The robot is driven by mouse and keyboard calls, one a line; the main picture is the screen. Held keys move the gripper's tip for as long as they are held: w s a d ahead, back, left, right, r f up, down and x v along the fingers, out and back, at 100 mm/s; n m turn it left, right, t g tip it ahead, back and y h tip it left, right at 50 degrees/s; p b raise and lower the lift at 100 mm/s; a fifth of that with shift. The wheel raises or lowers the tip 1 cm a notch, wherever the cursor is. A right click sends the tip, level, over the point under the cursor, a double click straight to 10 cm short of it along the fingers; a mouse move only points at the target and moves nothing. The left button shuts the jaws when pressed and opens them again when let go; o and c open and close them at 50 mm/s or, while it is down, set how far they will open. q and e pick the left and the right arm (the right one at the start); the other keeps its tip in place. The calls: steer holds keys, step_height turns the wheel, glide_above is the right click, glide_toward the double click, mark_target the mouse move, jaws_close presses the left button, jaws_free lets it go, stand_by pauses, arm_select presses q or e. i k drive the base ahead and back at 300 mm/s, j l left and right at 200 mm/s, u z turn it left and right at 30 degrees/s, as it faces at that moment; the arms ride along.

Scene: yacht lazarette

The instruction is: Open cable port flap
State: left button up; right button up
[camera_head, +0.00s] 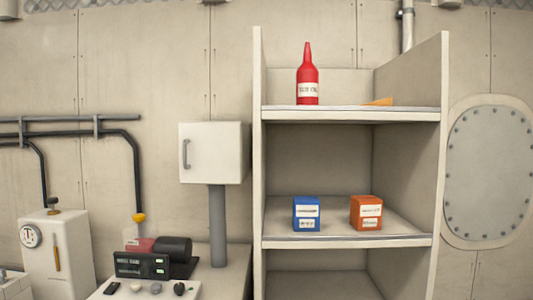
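No part is plainly recognisable as a cable port flap. A closed white box (211,153) with a grey handle on its front left side sits above a grey post (217,226). An oval grey plate (489,170) ringed with bolts is closed on the wall at the right. I cannot tell whether either is the flap. Neither of my grippers is in view.
A shelf unit (258,180) holds a red bottle (308,82), a blue box (306,214) and an orange box (366,212). At lower left are a white tank (55,262), black pipes (136,165) and a bench with a black device (142,265).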

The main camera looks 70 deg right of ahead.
mark_target(209, 152)
steer(key=z, duration=1.9)
